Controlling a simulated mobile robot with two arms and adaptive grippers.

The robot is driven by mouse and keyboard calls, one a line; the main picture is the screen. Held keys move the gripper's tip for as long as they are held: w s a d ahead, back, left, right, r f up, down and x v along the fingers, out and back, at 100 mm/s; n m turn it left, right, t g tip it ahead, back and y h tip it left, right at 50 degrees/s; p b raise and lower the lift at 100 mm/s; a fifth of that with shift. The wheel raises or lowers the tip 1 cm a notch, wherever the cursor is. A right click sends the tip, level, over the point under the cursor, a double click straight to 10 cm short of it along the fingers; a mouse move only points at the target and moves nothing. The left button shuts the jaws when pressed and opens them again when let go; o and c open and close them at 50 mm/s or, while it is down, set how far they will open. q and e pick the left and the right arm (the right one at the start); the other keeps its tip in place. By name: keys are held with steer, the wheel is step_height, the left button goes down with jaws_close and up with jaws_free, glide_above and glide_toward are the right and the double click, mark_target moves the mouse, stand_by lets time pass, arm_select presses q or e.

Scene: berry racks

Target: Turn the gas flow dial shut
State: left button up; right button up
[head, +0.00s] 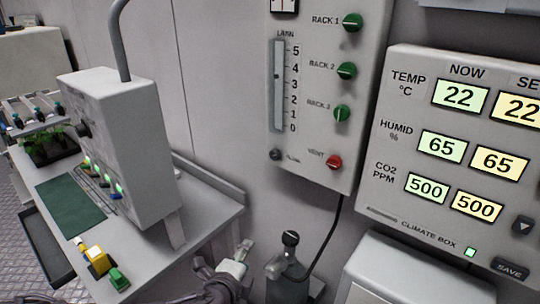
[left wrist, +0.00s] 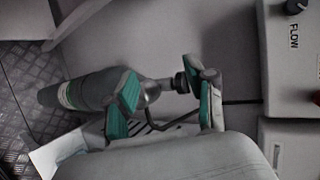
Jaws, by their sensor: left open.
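The gas panel (head: 320,120) hangs on the wall. Its small dark flow dial (head: 276,154) sits below the flow tube (head: 278,85), whose float stands between 3 and 4. The dial also shows at the top right edge of the left wrist view (left wrist: 297,6), above the word FLOW. My left gripper (head: 234,262) is low in the head view, below and left of the dial and apart from it. Its green-padded fingers are open in the left wrist view (left wrist: 160,98), with the gas bottle's neck showing between them. My right gripper is not in view.
A grey gas bottle (head: 286,285) with a dark top knob (head: 290,238) stands beside my left gripper. The panel also has several green rack knobs (head: 347,70) and a red vent knob (head: 334,162). The climate box (head: 400,140) is at right, a white bench (head: 205,225) at left.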

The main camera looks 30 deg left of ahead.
arm_select(q)
steer(key=w+a+r+m+t+h, duration=0.1)
steer(key=w+a+r+m+t, duration=0.1)
steer(key=r+m, duration=0.35)
steer(key=w+a+r+m+t+h, duration=0.1)
steer(key=w+a+r+m+t, duration=0.15)
steer(key=r+m, duration=0.3)
steer(key=m+t+h, duration=0.1)
steer(key=m+h, duration=0.3)
steer(key=m, duration=0.6)
glide_toward(273, 155)
steer(key=w+p, duration=0.1)
steer(key=w, duration=0.1)
steer(key=w+p, duration=0.2)
steer(key=w, duration=0.1)
steer(key=w+p, duration=0.2)
steer(key=shift+w+d+r, duration=0.2)
steer(key=shift+w+d, duration=0.1)
steer(key=shift+w, duration=0.05)
steer(key=shift+w+d+f, duration=0.1)
steer(key=shift+w+f, duration=0.05)
steer(key=shift+w, duration=0.4)
jaws_close()
